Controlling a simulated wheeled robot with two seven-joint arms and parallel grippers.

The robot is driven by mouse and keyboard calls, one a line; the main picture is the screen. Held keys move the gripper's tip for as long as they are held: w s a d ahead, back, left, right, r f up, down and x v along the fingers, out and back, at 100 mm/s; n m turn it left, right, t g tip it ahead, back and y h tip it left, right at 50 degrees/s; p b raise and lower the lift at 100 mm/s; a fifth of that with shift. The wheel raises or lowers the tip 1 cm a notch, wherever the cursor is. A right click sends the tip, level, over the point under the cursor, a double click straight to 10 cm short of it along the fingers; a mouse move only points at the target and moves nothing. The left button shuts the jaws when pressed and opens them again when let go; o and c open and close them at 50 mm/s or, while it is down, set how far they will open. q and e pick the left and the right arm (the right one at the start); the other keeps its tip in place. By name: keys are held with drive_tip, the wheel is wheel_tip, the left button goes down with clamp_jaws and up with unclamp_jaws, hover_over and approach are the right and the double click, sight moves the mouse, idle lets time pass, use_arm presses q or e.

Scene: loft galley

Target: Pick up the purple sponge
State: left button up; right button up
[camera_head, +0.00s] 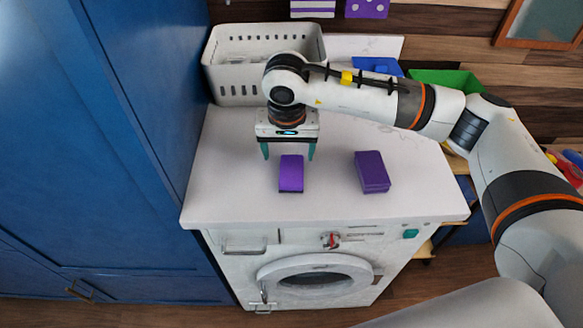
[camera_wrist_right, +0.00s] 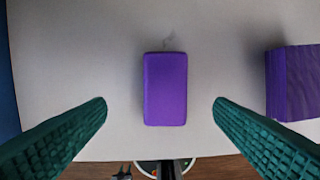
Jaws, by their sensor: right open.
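A purple block with rounded corners (camera_head: 291,174), which looks like the sponge, lies on the white top of the washing machine. In the right wrist view it (camera_wrist_right: 165,88) lies in the middle, between the fingertips and apart from both. My right gripper (camera_head: 288,153) points down over it, with its green fingers open and empty. A second, darker purple block (camera_head: 372,171) with sharper edges lies to the right; its streaked side shows in the right wrist view (camera_wrist_right: 293,82). My left gripper is not in view.
A white perforated basket (camera_head: 235,88) stands at the back left of the white top (camera_head: 330,208). A blue cabinet (camera_head: 90,140) rises along the left. A green bin (camera_head: 447,80) and a blue item (camera_head: 376,66) are behind my right arm. The top's front is clear.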

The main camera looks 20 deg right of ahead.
sight(292, 169)
drive_tip(key=shift+w+f, duration=0.15)
drive_tip(key=shift+f, duration=0.7)
drive_tip(key=f+p, duration=0.1)
drive_tip(key=f, duration=0.1)
drive_tip(key=d+f+p, duration=0.1)
drive_tip(key=f, duration=0.1)
drive_tip(key=shift+w+f+p, duration=0.2)
drive_tip(key=shift+f+p, duration=0.15)
drive_tip(key=shift+f, duration=0.05)
drive_tip(key=shift+w+f, duration=0.1)
drive_tip(key=shift+f, duration=0.2)
drive_tip(key=c, duration=1.1)
